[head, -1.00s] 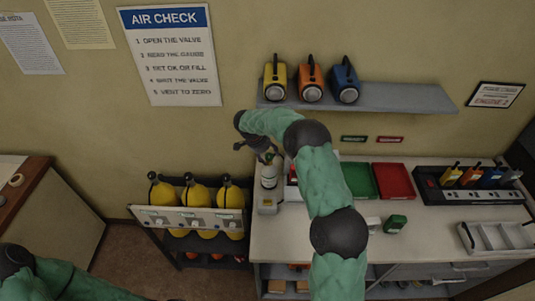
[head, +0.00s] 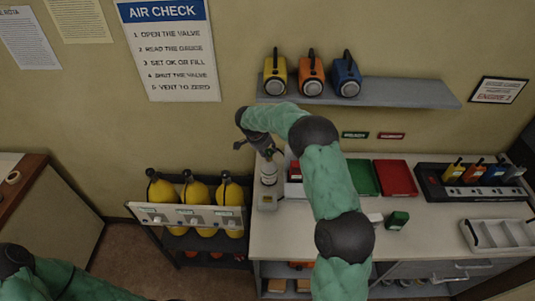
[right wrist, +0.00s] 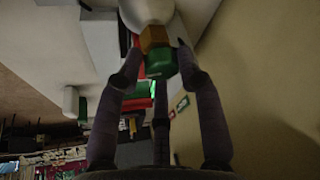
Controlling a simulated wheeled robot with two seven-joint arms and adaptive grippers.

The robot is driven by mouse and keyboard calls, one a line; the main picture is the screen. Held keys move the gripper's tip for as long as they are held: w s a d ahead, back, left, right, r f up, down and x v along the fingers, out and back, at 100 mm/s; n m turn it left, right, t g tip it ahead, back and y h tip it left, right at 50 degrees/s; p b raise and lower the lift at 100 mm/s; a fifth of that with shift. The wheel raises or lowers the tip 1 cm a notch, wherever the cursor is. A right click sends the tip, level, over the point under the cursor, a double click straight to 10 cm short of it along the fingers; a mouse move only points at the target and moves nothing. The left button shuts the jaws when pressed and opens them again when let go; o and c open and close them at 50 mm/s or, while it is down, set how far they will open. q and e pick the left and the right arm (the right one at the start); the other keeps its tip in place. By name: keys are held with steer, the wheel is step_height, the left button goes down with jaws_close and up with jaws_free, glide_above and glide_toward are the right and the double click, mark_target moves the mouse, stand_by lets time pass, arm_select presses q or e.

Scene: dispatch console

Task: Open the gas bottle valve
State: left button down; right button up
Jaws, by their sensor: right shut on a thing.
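The gas bottle (head: 268,173) is a small white bottle standing upright at the left end of the workbench. In the right wrist view its white body (right wrist: 146,10) shows at the top, with a brass valve body (right wrist: 154,38) and a green valve knob (right wrist: 160,63). My right gripper (head: 262,152) is at the bottle's top in the head view. In the right wrist view its fingers (right wrist: 160,58) are on both sides of the green knob, shut on it. The knob's turn angle cannot be told. Only part of my left arm shows at lower left; its gripper is out of view.
Yellow cylinders (head: 195,192) stand in a rack left of the workbench (head: 300,235). A red tray (head: 396,178) and green tray (head: 361,177) lie right of the bottle, partly behind my arm. A shelf (head: 400,93) with lamps is above. A radio charger (head: 430,185) stands at right.

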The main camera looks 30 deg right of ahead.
steer(key=n+t+b, duration=0.1)
steer(key=n+b, duration=0.3)
steer(key=b, duration=0.1)
steer(key=shift+d+t+y, duration=0.2)
steer(key=shift+t+y, duration=0.1)
steer(key=shift+t, duration=0.1)
steer(key=shift+r+n+t+b, duration=0.15)
steer(key=shift+n+t+b, duration=0.25)
steer(key=shift+n, duration=0.7)
steer(key=shift+s+d+r+n+y, duration=0.1)
steer(key=shift+n+y, duration=0.4)
steer(key=shift+n, duration=0.5)
steer(key=n, duration=0.2)
steer(key=shift+d+r+n+t+y, duration=0.1)
steer(key=shift+n+t+y, duration=0.2)
steer(key=shift+t+y, duration=0.1)
steer(key=n+p, duration=0.1)
steer(key=n, duration=0.1)
steer(key=n+y+p, duration=0.1)
steer(key=n, duration=0.1)
steer(key=shift+d+y+p, duration=0.15)
steer(key=shift+y+p, duration=0.15)
steer(key=shift+p, duration=0.05)
steer(key=shift+d+n+y+p, duration=0.1)
steer(key=shift+n+y+p, duration=0.45)
steer(key=shift+n, duration=1.35)
